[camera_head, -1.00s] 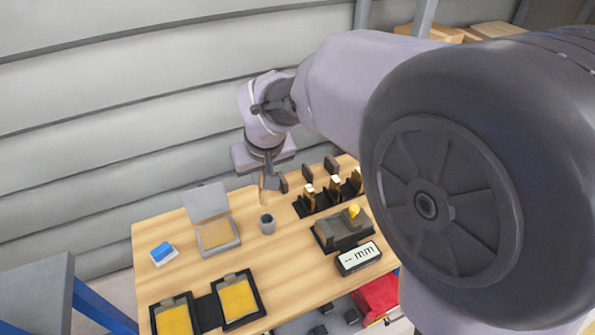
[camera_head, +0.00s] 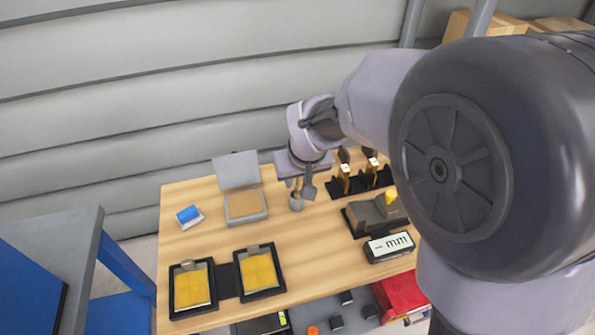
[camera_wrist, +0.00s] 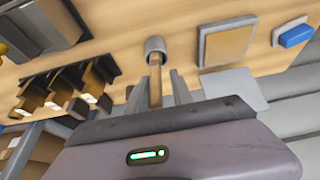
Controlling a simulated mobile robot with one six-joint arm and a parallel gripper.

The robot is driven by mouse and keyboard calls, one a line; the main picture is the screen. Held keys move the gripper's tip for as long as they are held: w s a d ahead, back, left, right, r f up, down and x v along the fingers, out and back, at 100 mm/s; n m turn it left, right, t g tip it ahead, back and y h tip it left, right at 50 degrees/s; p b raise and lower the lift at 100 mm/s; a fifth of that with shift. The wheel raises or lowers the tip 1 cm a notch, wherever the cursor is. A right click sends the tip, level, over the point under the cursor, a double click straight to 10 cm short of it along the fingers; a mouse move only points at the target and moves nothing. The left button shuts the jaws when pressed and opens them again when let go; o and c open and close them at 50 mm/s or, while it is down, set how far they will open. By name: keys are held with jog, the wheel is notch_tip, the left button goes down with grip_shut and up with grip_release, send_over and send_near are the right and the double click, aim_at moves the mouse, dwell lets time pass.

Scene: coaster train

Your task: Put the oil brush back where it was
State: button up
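The oil brush shows as a wooden handle (camera_wrist: 155,82) in the wrist view, with its lower end inside a small grey cup (camera_wrist: 155,46). In the head view the cup (camera_head: 296,203) stands on the table below my gripper, and the brush is mostly hidden. My gripper (camera_head: 299,190) is over the cup. Its two fingers (camera_wrist: 159,92) stand apart on either side of the handle, with gaps visible beside it, so it looks open. The brush head is hidden in the cup.
An open grey box (camera_head: 246,207) is left of the cup, beside a blue block (camera_head: 188,214). A black rack (camera_head: 358,186) and a block fixture (camera_head: 376,216) are to the right. A display (camera_head: 389,246) and yellow-plated trays (camera_head: 258,272) are nearer the front.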

jog(key=shift+r, duration=0.25)
jog(key=p+v, duration=0.5)
jog(key=v, duration=0.7)
jog(key=s+d+r+m, duration=0.2)
jog(key=s+d+m, duration=0.1)
jog(key=s, duration=0.6)
jog(key=s+d+r+m+t, duration=0.1)
jog(key=s+d+m, duration=0.3)
jog(key=s, duration=0.5)
jog(key=shift+s+d+r+m+y, duration=0.3)
jog(key=shift+d+r+y, duration=0.1)
jog(key=shift+d+r, duration=0.55)
